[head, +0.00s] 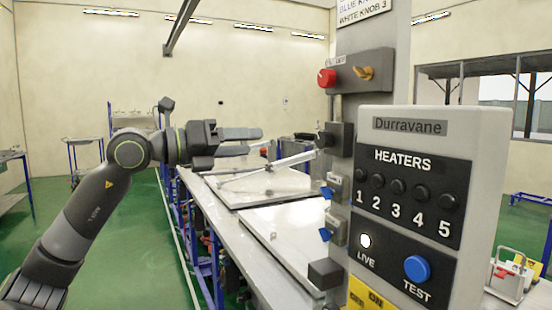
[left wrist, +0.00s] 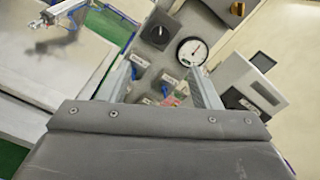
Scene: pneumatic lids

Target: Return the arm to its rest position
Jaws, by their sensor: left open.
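My right gripper is in neither view.
A grey heaters panel (head: 425,128) with a blue TEST button (head: 417,268) stands close at right. A red button (head: 326,78) and orange knob (head: 364,73) sit above. Flat metal lids (head: 292,237) lie along the bench. Green floor (head: 135,250) is open at left.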

